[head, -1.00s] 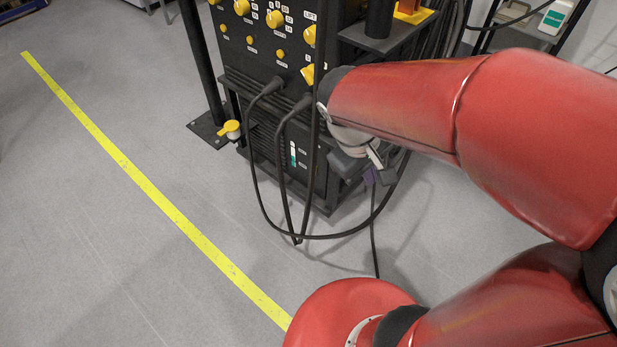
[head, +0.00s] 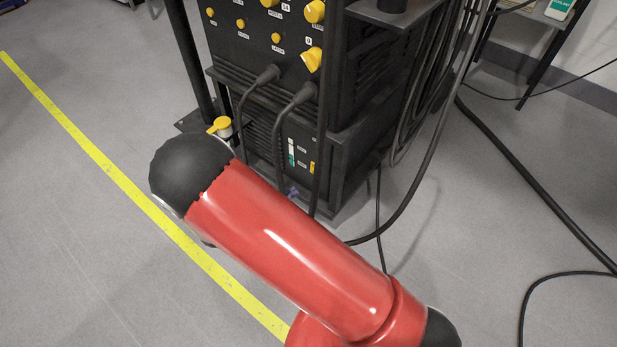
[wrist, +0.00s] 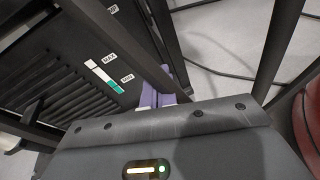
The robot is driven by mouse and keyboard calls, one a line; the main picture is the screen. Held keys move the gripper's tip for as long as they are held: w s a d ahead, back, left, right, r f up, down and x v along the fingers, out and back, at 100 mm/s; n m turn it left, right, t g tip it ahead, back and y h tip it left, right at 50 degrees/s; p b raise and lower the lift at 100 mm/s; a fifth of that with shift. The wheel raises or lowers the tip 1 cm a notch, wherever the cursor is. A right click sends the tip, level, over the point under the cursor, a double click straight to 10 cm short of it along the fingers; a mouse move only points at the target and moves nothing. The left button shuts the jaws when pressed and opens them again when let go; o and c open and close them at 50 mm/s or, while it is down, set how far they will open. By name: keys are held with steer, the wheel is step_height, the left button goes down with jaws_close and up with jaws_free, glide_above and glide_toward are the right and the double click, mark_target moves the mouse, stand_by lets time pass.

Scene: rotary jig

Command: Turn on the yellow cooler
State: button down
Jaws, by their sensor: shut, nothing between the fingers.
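The cooler (head: 262,130) is the black louvered unit at the bottom of the rack. Its front has a level gauge (head: 291,152) with green at the bottom and a small yellow switch (head: 312,168) to the right. The gauge also shows in the wrist view (wrist: 103,76); the yellow switch does not. My gripper (wrist: 156,98) has purple fingers, shut and empty, close to the cooler's front right of the gauge. In the head view, a purple bit of my gripper (head: 292,192) shows below the gauge; my red arm hides the rest. I cannot tell whether it touches anything.
A panel of yellow knobs (head: 312,60) sits above the cooler. Thick black cables (head: 265,76) hang from it in front of the cooler. A yellow-capped fitting (head: 220,125) stands at the left. Cables (head: 500,150) lie on the right floor; a yellow line (head: 110,175) crosses the left floor.

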mark_target(313, 173)
steer(key=a+f+n+t+y, duration=0.1)
steer(key=a+f+n+t, duration=0.2)
steer(key=f, duration=0.3)
steer(key=shift+a+f+n+t+b, duration=0.2)
steer(key=shift+a+n+t+b, duration=0.1)
steer(key=shift+a+n+b, duration=0.25)
steer(key=shift+w+d, duration=0.15)
steer(key=x, duration=1.4)
steer(key=shift+f, duration=0.1)
steer(key=shift+b, duration=0.35)
